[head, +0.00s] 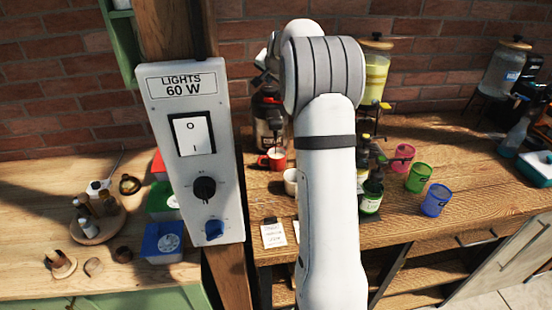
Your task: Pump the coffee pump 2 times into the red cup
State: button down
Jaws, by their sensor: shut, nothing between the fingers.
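The coffee pump (269,125) is a dark and steel pot on the wooden counter, left of my arm. Its top is partly hidden by my arm's end. The red cup (277,161) stands upright at the foot of the pump, below its front, with something dark inside. My gripper (268,84) is only partly in view, small and dark, just above the pump's top beside my arm. It is shut and holds nothing. Whether it touches the pump top cannot be told from here.
A post with a lights switch box (190,150) stands left of the pump. A pale cup (291,182) stands near the red cup. Dark bottles (371,192), a pink cup (403,157), a green cup (418,178) and a blue cup (435,200) stand right of my arm. A yellow drink dispenser (375,75) is behind.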

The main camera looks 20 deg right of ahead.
aim_at(270, 88)
jog(key=shift+r, duration=0.15)
notch_tip(270, 88, up, 6)
jog(key=p, duration=0.4)
dwell(0.3)
dwell(0.7)
